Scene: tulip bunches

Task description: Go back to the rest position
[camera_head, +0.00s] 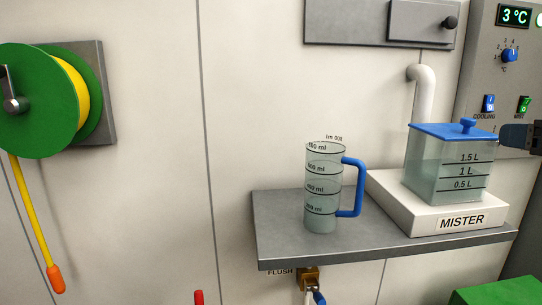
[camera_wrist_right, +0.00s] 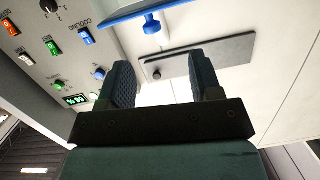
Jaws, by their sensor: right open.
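My right gripper (camera_head: 512,135) shows at the right edge in the head view, beside the blue lid of the clear tank (camera_head: 448,178). I cannot tell the exact gap. In the right wrist view its two dark fingers (camera_wrist_right: 163,82) stand apart with nothing between them. The tank's blue lid (camera_wrist_right: 150,7) and its knob (camera_wrist_right: 152,25) show beyond the fingers there. In the head view the lid (camera_head: 452,131) sits on the tank, which stands on the white MISTER base (camera_head: 400,212). My left gripper is not in view.
A clear measuring jug (camera_head: 322,190) with a blue handle stands on the grey shelf (camera_head: 285,245). A control panel (camera_head: 485,65) reading 3 °C is behind my right gripper. A green hose reel (camera_head: 35,100) hangs at left. A green object (camera_head: 500,292) is at lower right.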

